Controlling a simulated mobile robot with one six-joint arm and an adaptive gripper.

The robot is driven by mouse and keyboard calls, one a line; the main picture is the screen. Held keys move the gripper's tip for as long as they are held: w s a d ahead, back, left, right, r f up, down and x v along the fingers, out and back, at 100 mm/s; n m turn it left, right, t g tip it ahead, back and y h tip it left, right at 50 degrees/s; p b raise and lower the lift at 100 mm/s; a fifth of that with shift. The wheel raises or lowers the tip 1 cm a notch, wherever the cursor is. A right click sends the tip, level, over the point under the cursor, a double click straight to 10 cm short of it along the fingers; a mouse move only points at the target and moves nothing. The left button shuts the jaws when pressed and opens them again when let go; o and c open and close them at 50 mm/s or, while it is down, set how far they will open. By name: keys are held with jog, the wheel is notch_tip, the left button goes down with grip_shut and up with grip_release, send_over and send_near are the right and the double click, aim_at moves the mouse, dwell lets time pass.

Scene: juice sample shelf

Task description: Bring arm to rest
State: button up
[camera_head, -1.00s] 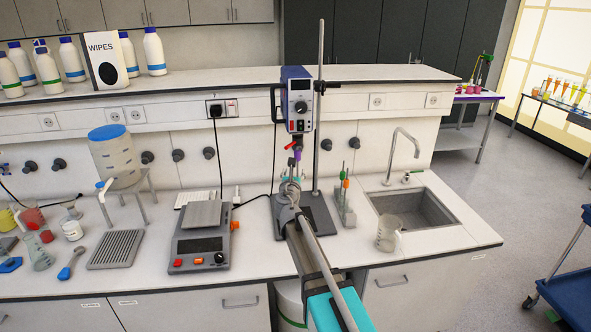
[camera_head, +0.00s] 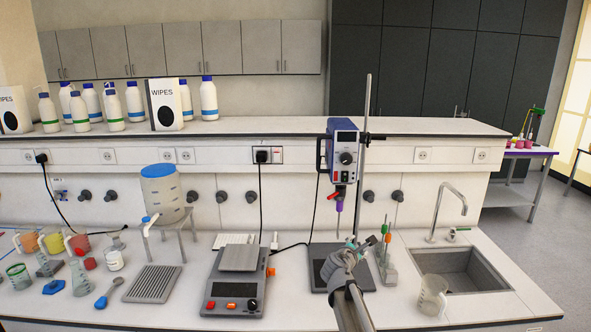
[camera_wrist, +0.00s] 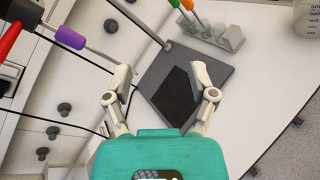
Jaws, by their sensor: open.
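My gripper (camera_head: 362,246) is in front of the overhead stirrer (camera_head: 342,160), above the dark base plate (camera_head: 326,262) of its stand. In the wrist view my gripper (camera_wrist: 164,90) has its two fingers spread apart with nothing between them. The dark base plate (camera_wrist: 212,72) lies below and beyond the fingers. The purple part of the stirrer (camera_wrist: 70,37) shows at the upper left, apart from the fingers.
A balance (camera_head: 235,285) stands left of the stand. A rack with orange and green handled tools (camera_head: 387,265) and a beaker (camera_head: 432,296) stand to the right, by the sink (camera_head: 470,272). A water container (camera_head: 162,195) and coloured beakers stand at left.

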jog(key=s+d+f+m+g+y, duration=0.1)
jog(key=s+d+f+m+g, duration=0.2)
jog(key=s+f+m+g, duration=0.7)
jog(key=s+a+f+m+g+y, duration=0.1)
jog(key=s+a+f+m+y, duration=0.1)
jog(key=s+m, duration=0.4)
jog(key=s+a+f+m+g+y+b, duration=0.1)
jog(key=s+a+f+m+g+y, duration=0.1)
jog(key=s, duration=1)
jog(key=a+f+m+y, duration=0.1)
jog(key=a+m+y, duration=0.1)
jog(key=m+y, duration=0.1)
jog(key=shift+a+f+m, duration=0.2)
jog(key=shift+f+m, duration=0.15)
jog(key=shift+m, duration=0.25)
jog(key=shift+w, duration=0.1)
jog(key=shift+c, duration=1.1)
jog(key=shift+d, duration=0.15)
